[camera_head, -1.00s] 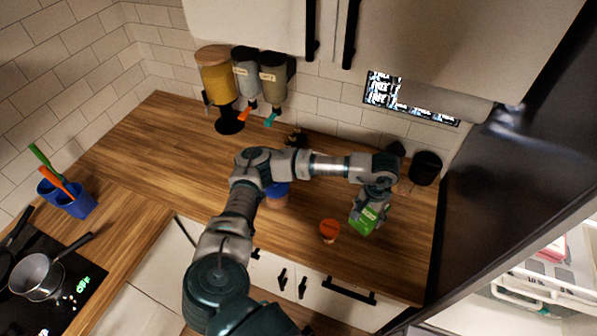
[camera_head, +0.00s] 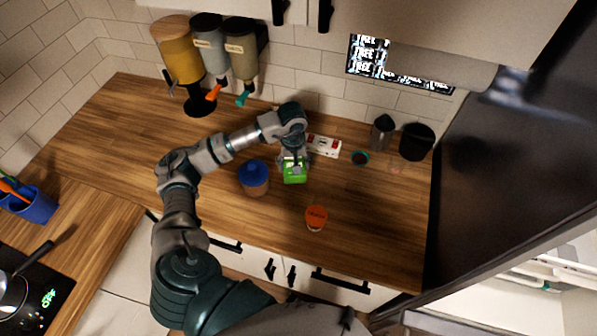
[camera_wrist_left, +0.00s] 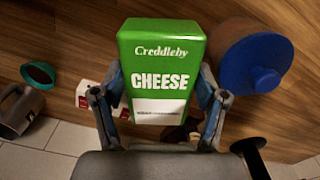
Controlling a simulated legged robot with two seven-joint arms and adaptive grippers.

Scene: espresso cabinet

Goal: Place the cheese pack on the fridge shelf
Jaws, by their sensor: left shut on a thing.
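The green cheese pack (camera_head: 294,175) is over the wooden counter, between a blue-lidded jar and an orange-lidded cup. I cannot tell whether it touches the counter. My left gripper (camera_head: 293,162) is shut on it, coming from above. In the left wrist view the cheese pack (camera_wrist_left: 160,70) fills the middle, its label facing the camera, with a finger on each side. The open fridge shows at the bottom right, with a white fridge shelf (camera_head: 530,278) partly in view. My right gripper is not in view.
The blue-lidded jar (camera_head: 253,178) stands close left of the pack, the orange-lidded cup (camera_head: 316,217) in front. A white-and-red box (camera_head: 324,146), a small dark-topped cup (camera_head: 360,158) and a black container (camera_head: 416,142) stand behind and right. The dark fridge side (camera_head: 500,150) bounds the counter's right.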

